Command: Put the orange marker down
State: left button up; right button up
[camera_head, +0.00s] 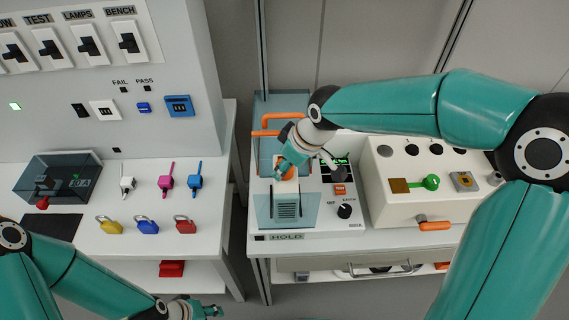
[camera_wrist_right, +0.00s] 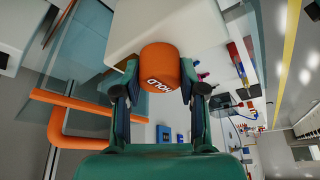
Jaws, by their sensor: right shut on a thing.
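The orange marker (camera_wrist_right: 162,68) is a short orange cylinder with white "HOLD" lettering, between the fingers of my right gripper (camera_wrist_right: 160,88) in the right wrist view. In the head view, the right gripper (camera_head: 286,168) is over the blue-grey fixture of the white bench device, left of its small display. Only a bit of the orange marker (camera_head: 288,173) shows there.
The white device has an orange handle (camera_head: 284,119) and a black knob (camera_head: 345,211). A cream box (camera_head: 420,180) stands to its right. Yellow, blue and red padlocks (camera_head: 109,224) lie on the left bench, near a dark clear box (camera_head: 58,178). A gap separates the two benches.

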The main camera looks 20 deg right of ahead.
jog(key=shift+f, duration=0.15)
jog(key=o, duration=1)
jog(key=shift+o, duration=0.2)
jog(key=shift+d+r, duration=0.1)
jog(key=shift+r, duration=0.55)
jog(key=v, duration=1.1)
jog(key=shift+s, duration=0.2)
